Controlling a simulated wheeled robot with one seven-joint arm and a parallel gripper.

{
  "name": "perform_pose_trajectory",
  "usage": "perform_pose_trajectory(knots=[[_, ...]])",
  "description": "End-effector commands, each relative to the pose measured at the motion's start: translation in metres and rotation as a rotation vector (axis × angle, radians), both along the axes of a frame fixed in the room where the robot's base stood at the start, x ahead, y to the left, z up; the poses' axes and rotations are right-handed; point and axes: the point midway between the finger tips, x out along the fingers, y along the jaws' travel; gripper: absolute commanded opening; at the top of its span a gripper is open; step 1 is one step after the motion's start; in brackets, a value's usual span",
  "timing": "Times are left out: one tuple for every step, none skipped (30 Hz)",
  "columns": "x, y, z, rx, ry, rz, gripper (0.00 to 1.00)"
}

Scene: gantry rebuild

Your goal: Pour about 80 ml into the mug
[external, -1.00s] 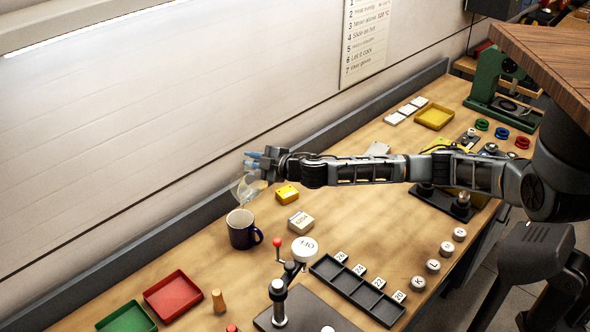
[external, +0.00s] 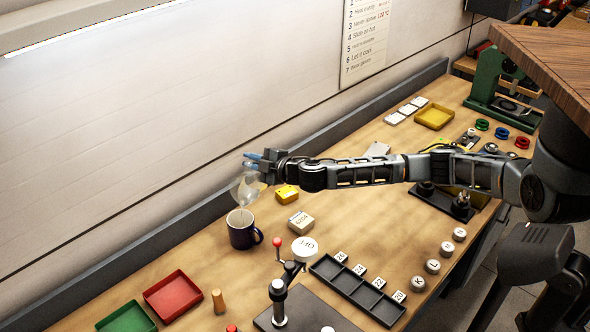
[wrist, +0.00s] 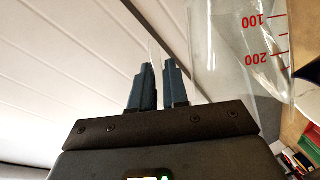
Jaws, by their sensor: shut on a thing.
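A dark blue mug (external: 243,236) stands upright on the workbench, its handle to the right. My gripper (external: 256,160) is above and slightly right of the mug, shut on a clear glass vessel (external: 246,190). The vessel is tilted, with its mouth down over the mug, and a thin pale stream (external: 241,211) shows between them. In the wrist view the blue fingers (wrist: 159,88) are close together and the vessel (wrist: 235,50) carries red marks 100 and 200, upside down. The level in the mug cannot be told.
A yellow box (external: 287,194) and a pale labelled block (external: 301,222) stand right of the mug. A lever stand with a red knob (external: 277,242) is in front. Red (external: 173,296) and green (external: 126,318) trays lie front left. Bare bench surrounds the mug's left side.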

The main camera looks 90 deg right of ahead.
Motion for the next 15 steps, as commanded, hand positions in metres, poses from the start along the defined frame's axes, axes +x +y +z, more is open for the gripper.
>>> perform_pose_trajectory(knots=[[0.0002, 0.0001, 0.0009, -0.003, -0.001, 0.0, 0.0], [0.0002, 0.0002, 0.0009, -0.004, 0.0, 0.0, 0.0], [0.0003, 0.0005, 0.0009, -0.006, 0.0, 0.0, 0.0], [0.0003, 0.0006, 0.001, -0.007, 0.0, 0.0, 0.0], [0.0004, 0.0008, 0.001, -0.01, 0.001, 0.0, 0.0], [0.0005, 0.0011, 0.0009, -0.013, 0.001, 0.001, 0.0], [0.0005, 0.0012, 0.0012, -0.015, 0.002, 0.001, 0.0], [0.0006, 0.0015, 0.0016, -0.017, 0.002, 0.001, 0.0], [0.0007, 0.0017, 0.0018, -0.02, 0.004, 0.0, 0.0], [0.0007, 0.0019, 0.002, -0.022, 0.004, 0.0, 0.0], [0.0007, 0.0021, 0.002, -0.024, 0.005, 0.0, 0.0], [0.0007, 0.0024, 0.0022, -0.026, 0.005, -0.001, 0.0], [0.0008, 0.0026, 0.0023, -0.028, 0.006, 0.0, 0.0], [0.0008, 0.0028, 0.0024, -0.03, 0.007, 0.0, 0.0], [0.001, 0.0032, 0.0026, -0.032, 0.007, 0.0, 0.0]])
